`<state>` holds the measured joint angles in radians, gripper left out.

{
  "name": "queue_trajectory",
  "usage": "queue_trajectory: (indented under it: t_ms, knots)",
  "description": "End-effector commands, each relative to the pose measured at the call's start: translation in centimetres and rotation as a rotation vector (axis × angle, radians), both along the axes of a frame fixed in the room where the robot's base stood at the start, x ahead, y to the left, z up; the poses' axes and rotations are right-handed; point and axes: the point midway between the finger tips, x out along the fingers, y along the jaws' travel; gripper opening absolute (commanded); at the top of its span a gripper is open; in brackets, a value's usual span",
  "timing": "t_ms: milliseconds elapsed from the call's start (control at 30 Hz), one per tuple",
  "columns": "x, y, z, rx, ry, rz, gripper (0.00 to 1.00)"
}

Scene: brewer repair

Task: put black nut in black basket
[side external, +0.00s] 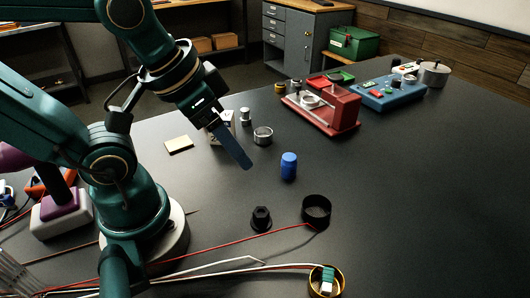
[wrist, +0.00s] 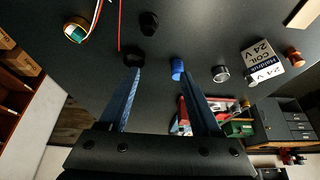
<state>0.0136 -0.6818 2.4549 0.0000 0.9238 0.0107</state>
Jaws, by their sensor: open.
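The black nut (side external: 261,218) stands on the dark table at the lower middle of the side view, left of the black basket. It also shows near the top of the wrist view (wrist: 149,23). The black basket (side external: 316,211) is a round open-topped ring; in the wrist view (wrist: 107,61) it is partly behind the left finger. My gripper (side external: 244,162) is above the table, behind the nut and left of a blue cylinder. In the wrist view its two blue fingers (wrist: 160,72) are spread apart, with nothing held between them.
The blue cylinder (side external: 289,166) stands near the gripper. A metal ring (side external: 263,135) and white box (side external: 222,131) are behind it. Red and white wires cross the front toward a gold cup (side external: 326,283). A red machine (side external: 325,105) stands further back.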

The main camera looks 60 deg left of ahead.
Motion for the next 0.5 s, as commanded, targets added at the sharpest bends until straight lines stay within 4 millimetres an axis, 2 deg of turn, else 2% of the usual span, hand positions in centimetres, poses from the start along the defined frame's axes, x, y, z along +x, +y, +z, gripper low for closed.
queue_trajectory:
  t_ms: [33,67,500]
  knots:
    - [-0.17,0.11,0.02,-0.003,-0.023,0.011,0.65]
    - [-0.22,0.15,0.02,-0.003,-0.032,0.016,0.71]
    - [-0.29,0.23,0.0,-0.005,-0.047,0.024,0.71]
